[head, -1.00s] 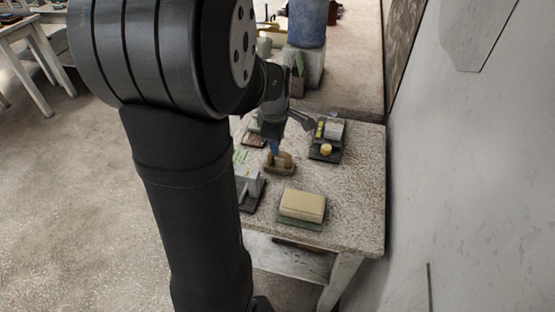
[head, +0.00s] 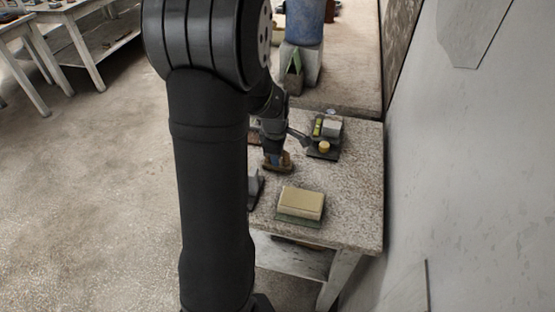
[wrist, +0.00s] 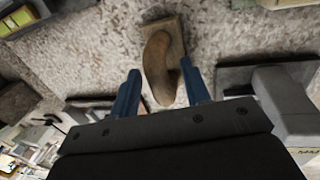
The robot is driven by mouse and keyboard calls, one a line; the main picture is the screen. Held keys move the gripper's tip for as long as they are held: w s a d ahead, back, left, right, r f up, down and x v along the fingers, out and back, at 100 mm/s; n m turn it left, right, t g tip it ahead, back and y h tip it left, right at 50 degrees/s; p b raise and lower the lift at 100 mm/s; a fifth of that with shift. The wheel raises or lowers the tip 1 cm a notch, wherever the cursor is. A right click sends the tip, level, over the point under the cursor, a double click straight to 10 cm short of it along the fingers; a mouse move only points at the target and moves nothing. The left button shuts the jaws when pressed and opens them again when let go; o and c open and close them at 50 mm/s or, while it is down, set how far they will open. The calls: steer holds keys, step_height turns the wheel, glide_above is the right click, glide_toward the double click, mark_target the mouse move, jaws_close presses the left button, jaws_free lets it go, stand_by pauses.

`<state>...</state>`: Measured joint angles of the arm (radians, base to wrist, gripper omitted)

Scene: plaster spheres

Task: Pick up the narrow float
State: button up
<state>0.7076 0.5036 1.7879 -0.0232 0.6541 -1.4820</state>
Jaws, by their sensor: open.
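The narrow float (head: 268,167) is a small brown wooden piece with a curved handle. It lies on the speckled table top, and my arm and gripper partly hide it in the head view. The wrist view shows the float (wrist: 176,30) with its handle running down between my two blue fingers. My gripper (wrist: 161,68) is open, one finger on each side of the handle, with a visible gap to the handle on the left. It also shows in the head view (head: 273,156), right at the float. Whether the fingers touch it cannot be told.
A cream block on a green base (head: 301,203) lies nearer the front. A dark tray (head: 323,153) with small items stands right of my gripper. A grey tool (wrist: 285,100) lies close to the right finger. The table's right side is clear.

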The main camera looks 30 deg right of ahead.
jaws_close()
steer(key=shift+r, duration=0.1)
steer(key=shift+r, duration=0.55)
step_height(320, 180, up, 3)
steer(key=shift+f, duration=0.15)
steer(key=s+d+r, duration=0.4)
steer(key=s+r, duration=0.3)
steer(key=s, duration=0.4)
